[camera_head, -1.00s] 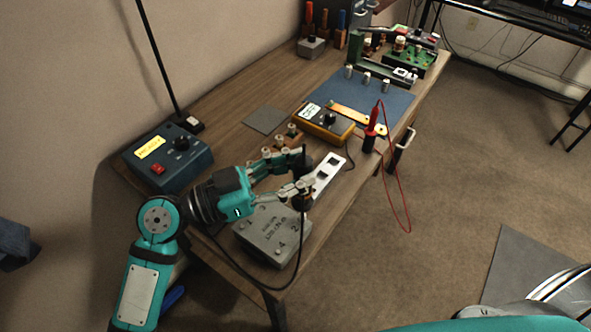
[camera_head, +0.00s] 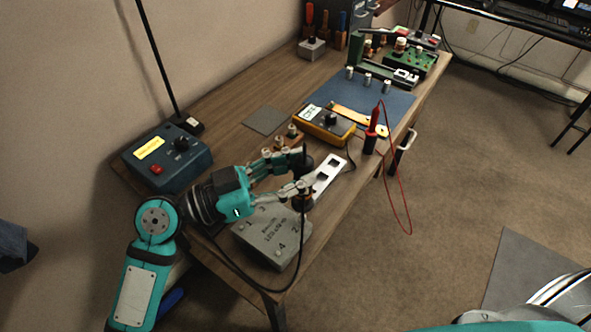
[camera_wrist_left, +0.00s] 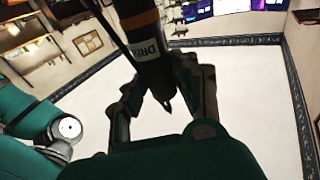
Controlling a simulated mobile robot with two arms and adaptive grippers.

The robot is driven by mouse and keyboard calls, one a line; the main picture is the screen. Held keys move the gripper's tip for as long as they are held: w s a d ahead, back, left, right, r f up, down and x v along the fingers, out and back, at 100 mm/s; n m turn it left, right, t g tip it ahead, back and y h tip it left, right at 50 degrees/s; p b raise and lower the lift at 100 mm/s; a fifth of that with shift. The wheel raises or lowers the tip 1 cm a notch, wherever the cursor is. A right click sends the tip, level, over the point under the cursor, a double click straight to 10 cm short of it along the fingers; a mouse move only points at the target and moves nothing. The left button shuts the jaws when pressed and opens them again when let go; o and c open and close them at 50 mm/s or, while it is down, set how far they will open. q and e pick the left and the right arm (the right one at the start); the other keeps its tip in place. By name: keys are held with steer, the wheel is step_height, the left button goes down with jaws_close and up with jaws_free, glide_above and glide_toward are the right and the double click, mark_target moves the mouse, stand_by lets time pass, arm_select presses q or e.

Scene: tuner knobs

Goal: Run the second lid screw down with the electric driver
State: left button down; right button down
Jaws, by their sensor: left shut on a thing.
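In the left wrist view the driver (camera_wrist_left: 143,32) shows an orange band, part of a label and a narrow tip, between the fingers (camera_wrist_left: 165,95). The grey box lid (camera_head: 262,238) carries raised lettering and corner numbers. The driver and fingers stand in front of part of its far right side. A small bright spot near number 4 looks like a screw. I cannot tell whether the driver tip touches anything. My right gripper is not in view.
A blue power box (camera_head: 185,165) stands at left. A blue mat (camera_head: 398,101) is farther back.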

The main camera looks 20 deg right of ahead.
mark_target(295, 160)
arm_select(q)
steer(key=shift+f+b, duration=0.7)
steer(key=shift+b, duration=0.2)
stand_by(1.1)
steer(key=shift+f+b, duration=0.15)
steer(key=shift+b, duration=0.7)
stand_by(0.9)
steer(key=shift+r+p, duration=1.5)
steer(key=shift+r, duration=1.15)
